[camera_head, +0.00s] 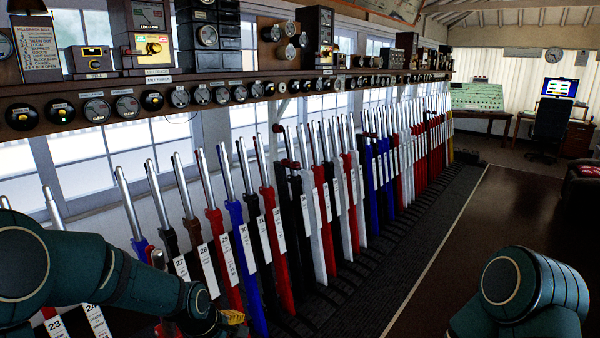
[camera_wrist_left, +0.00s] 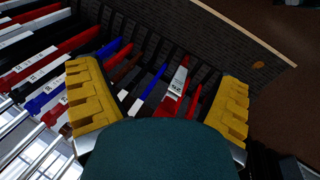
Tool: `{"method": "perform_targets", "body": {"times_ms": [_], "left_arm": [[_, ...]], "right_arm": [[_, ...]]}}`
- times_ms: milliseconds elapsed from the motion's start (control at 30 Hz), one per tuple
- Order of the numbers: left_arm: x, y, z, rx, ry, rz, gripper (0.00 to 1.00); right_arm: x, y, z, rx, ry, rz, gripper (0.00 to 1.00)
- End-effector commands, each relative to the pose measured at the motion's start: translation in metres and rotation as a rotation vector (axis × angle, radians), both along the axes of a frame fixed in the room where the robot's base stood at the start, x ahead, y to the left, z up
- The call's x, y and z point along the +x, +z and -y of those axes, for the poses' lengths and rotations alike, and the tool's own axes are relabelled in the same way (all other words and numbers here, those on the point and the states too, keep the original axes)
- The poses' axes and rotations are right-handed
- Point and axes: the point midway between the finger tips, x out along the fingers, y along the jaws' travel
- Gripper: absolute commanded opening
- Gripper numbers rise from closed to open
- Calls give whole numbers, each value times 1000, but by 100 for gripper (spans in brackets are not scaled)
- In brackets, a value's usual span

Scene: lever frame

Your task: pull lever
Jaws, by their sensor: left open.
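A long row of levers stands in a dark frame, with bright metal handles and red, blue, black or white shafts bearing white number plates. In the head view, a red lever (camera_head: 222,262) and a blue lever (camera_head: 246,262) stand near my left gripper (camera_head: 232,317), which is low at the bottom edge and mostly hidden by my arm. In the left wrist view, the yellow fingers of my left gripper (camera_wrist_left: 160,82) are spread wide. A red lever with a white plate (camera_wrist_left: 178,85) and a blue lever (camera_wrist_left: 150,92) show between them, with no visible grip. My right gripper is out of view.
A shelf (camera_head: 230,85) with dials and instrument boxes runs above the levers. A brown floor area (camera_head: 450,240) lies open to the right. A desk with a monitor (camera_head: 559,88) and a chair (camera_head: 550,122) stand at the far right.

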Motion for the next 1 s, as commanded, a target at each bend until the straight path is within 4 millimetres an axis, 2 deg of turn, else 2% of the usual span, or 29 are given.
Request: {"method": "perform_targets", "body": {"times_ms": [33,200,300,400,500,600,1000], "left_arm": [[-17,-36,9,6,-93,-8,92],[-73,-120,37,32,-407,30,92],[-110,-157,50,49,-577,60,92],[-143,-183,60,68,-718,88,92],[-167,-198,66,85,-821,113,92],[-179,-204,69,96,-875,126,92],[-179,-204,69,96,-875,126,92]], "right_arm": [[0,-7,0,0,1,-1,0],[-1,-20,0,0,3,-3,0],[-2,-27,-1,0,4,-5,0],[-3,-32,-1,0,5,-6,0],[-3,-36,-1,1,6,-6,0],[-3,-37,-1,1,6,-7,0],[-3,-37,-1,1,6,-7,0]]}}
